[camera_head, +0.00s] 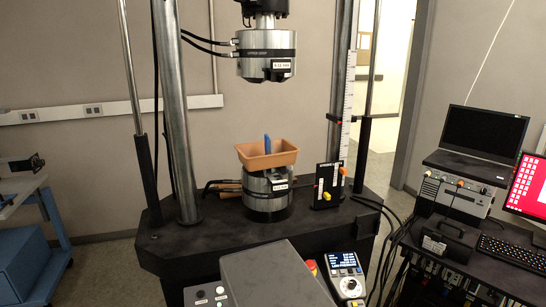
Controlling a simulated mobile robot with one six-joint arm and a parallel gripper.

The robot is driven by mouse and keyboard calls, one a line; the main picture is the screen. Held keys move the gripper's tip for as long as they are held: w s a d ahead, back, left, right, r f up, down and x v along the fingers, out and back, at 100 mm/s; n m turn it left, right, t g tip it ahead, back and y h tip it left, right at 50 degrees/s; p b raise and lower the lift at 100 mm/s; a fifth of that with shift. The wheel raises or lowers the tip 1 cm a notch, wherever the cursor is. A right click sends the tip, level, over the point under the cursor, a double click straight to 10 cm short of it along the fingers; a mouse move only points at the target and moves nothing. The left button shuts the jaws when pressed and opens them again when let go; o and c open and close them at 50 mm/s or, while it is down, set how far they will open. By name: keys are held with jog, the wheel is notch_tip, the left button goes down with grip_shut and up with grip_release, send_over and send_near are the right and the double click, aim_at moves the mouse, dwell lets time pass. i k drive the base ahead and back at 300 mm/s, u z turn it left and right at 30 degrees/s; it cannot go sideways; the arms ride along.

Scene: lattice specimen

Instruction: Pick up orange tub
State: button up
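The orange tub (267,158) is a shallow, open, rectangular container with sloping sides. It sits upright on top of the lower cylindrical grip (268,190) of a testing machine, in the middle of the camera_head view. A narrow blue piece (267,144) sticks up above its rim; its lower end is hidden by the tub's front wall. My gripper is not in view.
The upper grip (266,58) hangs above the tub with a clear gap. Steel columns (176,110) flank it. A black panel with knobs (328,186) stands at right. A grey box (275,278) and a handheld controller (345,275) are in front. A laptop (482,138) is at far right.

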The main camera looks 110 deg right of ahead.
aim_at(251, 155)
jog(key=z, duration=0.25)
jog(key=k, duration=0.9)
jog(key=z, duration=0.85)
jog(key=k, duration=0.9)
jog(key=u, duration=0.15)
jog(key=i, duration=0.75)
